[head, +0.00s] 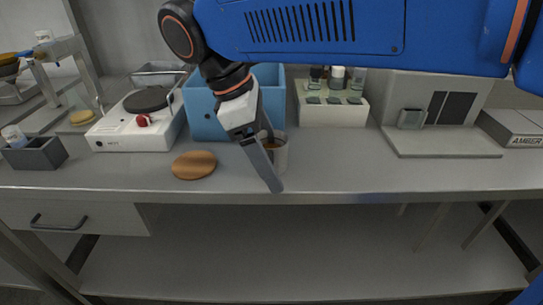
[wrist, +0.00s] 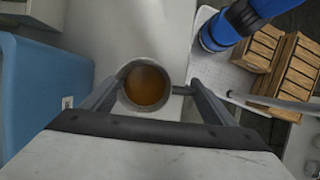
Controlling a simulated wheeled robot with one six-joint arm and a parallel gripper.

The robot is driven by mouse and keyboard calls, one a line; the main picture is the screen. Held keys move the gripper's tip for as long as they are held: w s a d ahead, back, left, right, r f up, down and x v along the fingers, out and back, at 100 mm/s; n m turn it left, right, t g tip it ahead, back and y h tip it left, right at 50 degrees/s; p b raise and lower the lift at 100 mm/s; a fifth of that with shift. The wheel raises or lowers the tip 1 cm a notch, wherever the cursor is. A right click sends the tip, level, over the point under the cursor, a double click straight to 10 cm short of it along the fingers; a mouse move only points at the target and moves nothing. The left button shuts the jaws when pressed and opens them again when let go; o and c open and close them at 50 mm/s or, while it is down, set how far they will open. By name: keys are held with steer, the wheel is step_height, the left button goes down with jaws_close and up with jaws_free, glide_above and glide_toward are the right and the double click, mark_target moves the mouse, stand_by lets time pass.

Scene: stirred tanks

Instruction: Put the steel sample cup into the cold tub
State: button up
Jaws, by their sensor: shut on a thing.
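A steel sample cup (wrist: 128,103) with brown liquid (wrist: 147,86) in it is between the fingers of my gripper (wrist: 150,100) in the wrist view. In the head view the cup (head: 281,153) is partly hidden behind my gripper (head: 268,160), which is shut on it. The cup is upright, at or just above the bench top; I cannot tell whether it touches. A blue tub (head: 203,116), seemingly the cold tub, stands just behind and left of the cup. Its wall also shows at the left of the wrist view (wrist: 30,100). The tub's inside is mostly hidden by my arm.
A round brown mat (head: 194,165) lies left of my gripper. A white hotplate (head: 130,130) stands left of the tub. A white rack with bottles (head: 335,113) stands behind right. The steel bench (head: 340,175) is clear at front right. A grey box (head: 36,155) sits far left.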

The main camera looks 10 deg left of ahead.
steer(key=o, duration=1.1)
steer(key=shift+f, duration=0.15)
steer(key=shift+o, duration=0.2)
steer(key=v, duration=1.2)
